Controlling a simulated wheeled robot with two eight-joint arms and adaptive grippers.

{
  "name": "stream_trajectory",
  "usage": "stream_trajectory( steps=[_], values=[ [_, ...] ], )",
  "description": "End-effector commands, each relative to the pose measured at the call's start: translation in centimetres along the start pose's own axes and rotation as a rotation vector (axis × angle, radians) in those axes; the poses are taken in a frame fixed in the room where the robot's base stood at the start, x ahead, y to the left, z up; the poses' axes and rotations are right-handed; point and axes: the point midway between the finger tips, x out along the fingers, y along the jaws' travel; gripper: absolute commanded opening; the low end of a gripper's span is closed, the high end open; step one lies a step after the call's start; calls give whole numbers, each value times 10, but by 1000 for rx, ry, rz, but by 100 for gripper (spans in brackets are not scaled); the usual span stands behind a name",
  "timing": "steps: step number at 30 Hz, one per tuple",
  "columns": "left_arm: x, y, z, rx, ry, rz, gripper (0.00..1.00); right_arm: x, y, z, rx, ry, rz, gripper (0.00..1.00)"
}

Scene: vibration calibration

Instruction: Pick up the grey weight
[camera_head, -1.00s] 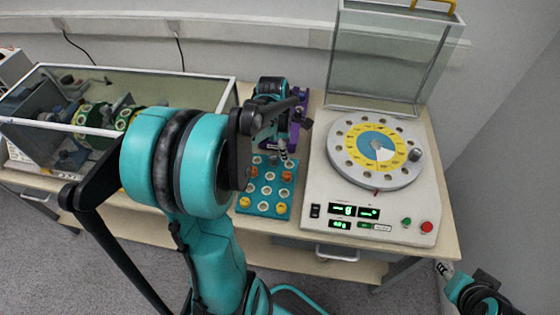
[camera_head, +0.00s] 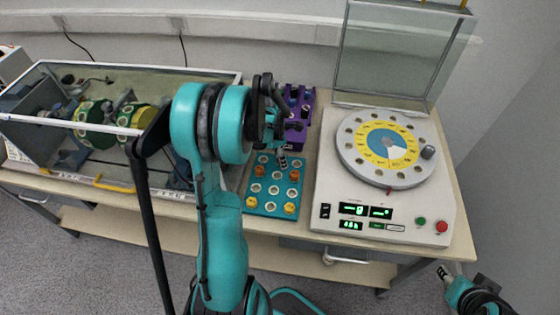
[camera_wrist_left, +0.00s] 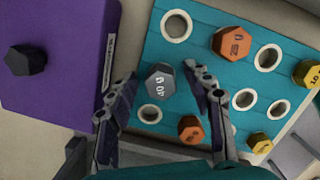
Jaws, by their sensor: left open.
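In the head view my left gripper (camera_head: 281,150) is over the back of the teal tray (camera_head: 247,188), and I cannot make out the grey weight there. My right gripper (camera_head: 443,272) is low at the right, beyond the table edge; its opening is unclear.
Orange weights (camera_wrist_left: 232,43) and yellow weights (camera_wrist_left: 260,143) stand in the tray among empty holes. A purple block (camera_wrist_left: 60,60) with a black hexagonal piece (camera_wrist_left: 25,59) lies beside it. A dial machine (camera_head: 385,148) is to the right, a glass-walled case (camera_head: 225,80) to the left.

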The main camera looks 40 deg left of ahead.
Motion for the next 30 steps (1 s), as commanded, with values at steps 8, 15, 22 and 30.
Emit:
stream_trajectory(
  steps=[8, 15, 22, 30],
  values=[
    [-2, 0, 0, 0, 0, 0, 11, -1, 0, -1, 0, 0, 0, 40],
    [-2, 0, 0, 0, 0, 0, 2, -1, 0, -1, 0, 0, 0, 40],
    [-15, 0, 2, 0, 0, 0, 2, -6, 0, -5, 0, 0, 0, 40],
    [-71, 0, 10, 0, 0, 0, 2, -25, 0, -18, 0, 0, 0, 40]
  ],
)
